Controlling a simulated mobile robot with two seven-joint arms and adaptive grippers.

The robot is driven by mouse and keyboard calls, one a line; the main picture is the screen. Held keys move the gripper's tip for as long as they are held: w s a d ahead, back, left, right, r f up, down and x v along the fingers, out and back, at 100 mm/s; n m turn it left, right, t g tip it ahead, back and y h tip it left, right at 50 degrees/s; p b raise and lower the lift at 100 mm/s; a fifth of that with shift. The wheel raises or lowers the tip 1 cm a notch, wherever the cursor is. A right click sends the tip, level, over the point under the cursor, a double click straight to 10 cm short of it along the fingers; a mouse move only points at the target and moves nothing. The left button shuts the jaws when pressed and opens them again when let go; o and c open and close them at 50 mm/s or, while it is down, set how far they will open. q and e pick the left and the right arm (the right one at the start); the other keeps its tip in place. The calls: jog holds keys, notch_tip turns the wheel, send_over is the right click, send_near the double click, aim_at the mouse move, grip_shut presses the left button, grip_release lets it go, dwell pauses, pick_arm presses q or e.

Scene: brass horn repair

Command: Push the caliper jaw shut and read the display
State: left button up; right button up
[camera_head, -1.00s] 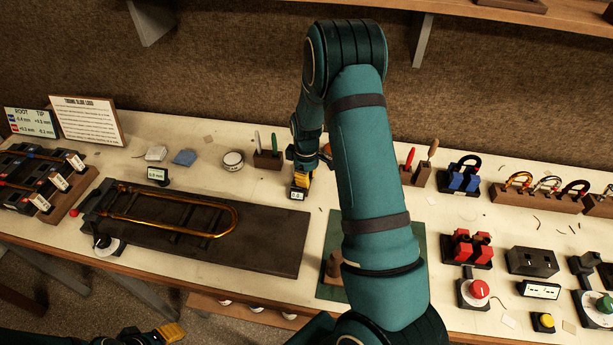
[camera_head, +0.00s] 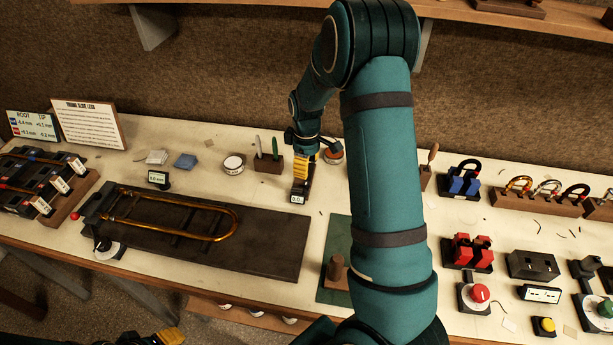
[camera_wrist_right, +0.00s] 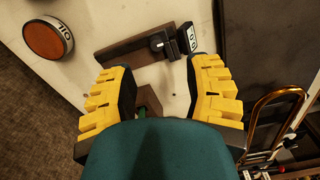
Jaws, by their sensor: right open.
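The caliper (camera_head: 301,189) stands on the bench right of the dark slide board in the head view, its small white display (camera_head: 297,199) at the near end. Its digits are too small to read surely. In the right wrist view the caliper (camera_wrist_right: 130,48) is a dark bar with a slider and a display (camera_wrist_right: 192,40). My right gripper (camera_head: 305,158) is over the far end of the caliper. In the wrist view its yellow fingers (camera_wrist_right: 162,72) are spread with the caliper beyond them; contact is unclear. My left gripper (camera_head: 170,337) shows only partly at the bottom left.
The slide board (camera_head: 270,255) with a brass slide (camera_head: 225,235) lies to the left. A tool holder (camera_head: 268,164) and a round tin (camera_head: 234,162) stand left of the gripper. An oil tin (camera_wrist_right: 50,39) shows in the wrist view. A green mat (camera_head: 335,235) lies nearer.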

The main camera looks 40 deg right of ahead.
jog(key=shift+r, duration=2.15)
